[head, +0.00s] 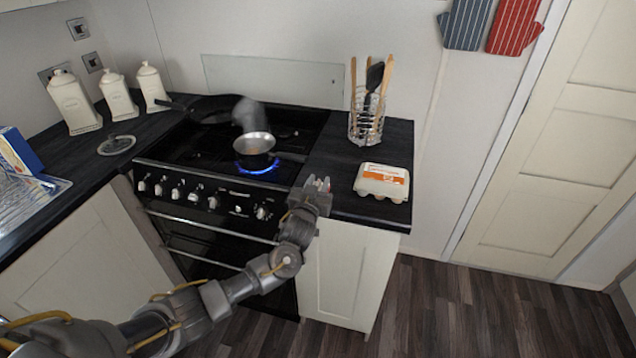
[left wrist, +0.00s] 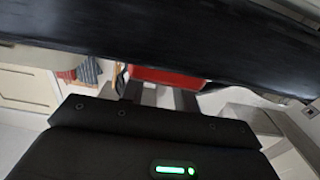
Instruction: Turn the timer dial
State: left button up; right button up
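The black cooker (head: 225,228) has a row of silver knobs (head: 175,193) along its front panel, with a small display above them. The rightmost knob (head: 263,213) is left of my left gripper (head: 318,186). I cannot tell which dial is the timer. My left gripper is by the worktop edge at the cooker's right end. A small reddish patch shows at its tips. In the left wrist view a red thing (left wrist: 165,77) shows just beyond the gripper (left wrist: 160,98), partly hidden. Contact and finger opening are unclear. My right gripper is out of view.
A pan (head: 255,144) sits over a lit blue flame, with another dark pan (head: 205,108) behind. An egg carton (head: 382,181) and utensil holder (head: 366,122) stand on the right worktop. White canisters (head: 74,102) stand at left. Floor at right is clear.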

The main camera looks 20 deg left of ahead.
pick_arm(q)
jog(key=shift+c, duration=0.4)
grip_shut()
jog(key=shift+w+a+m+h+b, duration=0.1)
jog(key=shift+m+h+b, duration=0.45)
jog(key=shift+m+h, duration=1.3)
jog(key=shift+m+g+h, duration=0.55)
jog(key=shift+g+h, duration=0.15)
jog(key=shift+h, duration=1.15)
grip_release()
jog(key=shift+o, duration=0.4)
jog(key=shift+b, duration=0.3)
